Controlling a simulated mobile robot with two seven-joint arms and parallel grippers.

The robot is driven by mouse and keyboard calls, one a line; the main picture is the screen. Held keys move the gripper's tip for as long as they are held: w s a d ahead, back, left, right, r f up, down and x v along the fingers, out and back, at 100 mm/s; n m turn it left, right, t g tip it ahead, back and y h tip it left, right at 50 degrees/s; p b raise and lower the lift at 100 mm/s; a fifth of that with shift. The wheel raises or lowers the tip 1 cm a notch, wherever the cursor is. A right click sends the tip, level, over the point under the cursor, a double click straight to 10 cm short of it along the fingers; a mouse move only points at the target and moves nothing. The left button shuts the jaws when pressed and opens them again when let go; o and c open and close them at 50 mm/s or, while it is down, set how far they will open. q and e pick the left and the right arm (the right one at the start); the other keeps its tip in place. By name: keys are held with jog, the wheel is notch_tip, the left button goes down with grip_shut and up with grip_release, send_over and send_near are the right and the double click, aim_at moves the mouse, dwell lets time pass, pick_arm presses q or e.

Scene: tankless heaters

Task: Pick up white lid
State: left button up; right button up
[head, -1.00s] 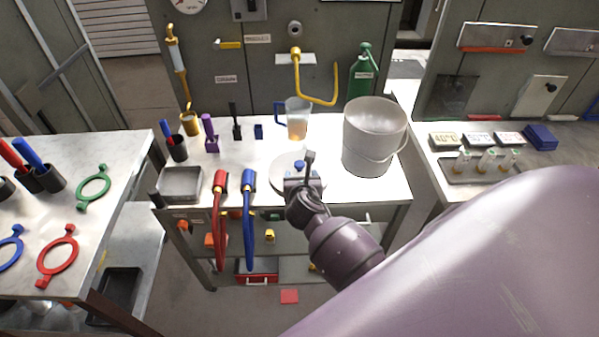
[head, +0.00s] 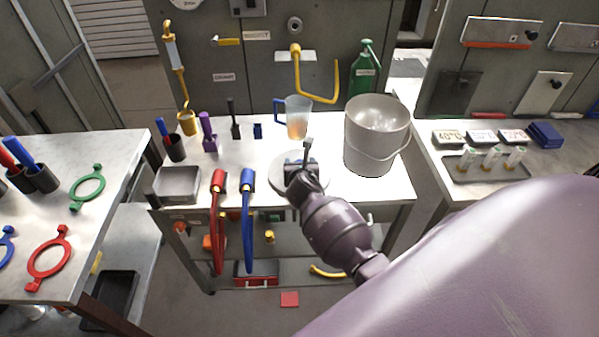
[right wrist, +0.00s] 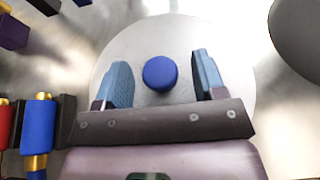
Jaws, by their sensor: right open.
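The white lid (head: 281,185) is a round disc lying flat on the middle table, left of the bucket; my right arm partly covers it in the head view. In the right wrist view the lid (right wrist: 222,50) shows large, with a round blue knob (right wrist: 160,73) at its middle. My right gripper (right wrist: 162,82) is open over the lid, one blue finger on each side of the knob. The fingers look apart from the knob. In the head view the right gripper (head: 302,163) hides the knob. My left gripper is not in view.
A white bucket (head: 372,140) stands right of the lid. A jug (head: 297,118) stands behind it. Red (head: 217,215) and blue hoses (head: 248,215) hang over the front edge at left. A grey tray (head: 177,185) lies further left.

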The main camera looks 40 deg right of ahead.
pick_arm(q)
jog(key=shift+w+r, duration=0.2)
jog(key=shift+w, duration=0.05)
pick_arm(e)
jog(key=c, duration=1)
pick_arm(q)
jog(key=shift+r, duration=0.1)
pick_arm(e)
jog(key=shift+r, duration=0.15)
jog(key=shift+c, duration=0.2)
jog(key=shift+r, duration=0.3)
notch_tip(320, 180, up, 18)
jog(key=p, duration=0.5)
jog(key=s+a+r+n+t+y, duration=0.2)
jog(key=s+a+r+n+y, duration=0.15)
jog(key=a+r, duration=0.55)
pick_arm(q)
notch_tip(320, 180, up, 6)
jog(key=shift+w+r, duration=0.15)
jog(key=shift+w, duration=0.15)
pick_arm(e)
jog(key=s+a+f+n+y, duration=0.2)
jog(key=s+a+f+y, duration=0.1)
jog(key=s+a, duration=0.5)
jog(key=shift+s+f+n, duration=0.35)
jog(key=shift+s+f, duration=0.05)
jog(key=shift+s, duration=0.3)
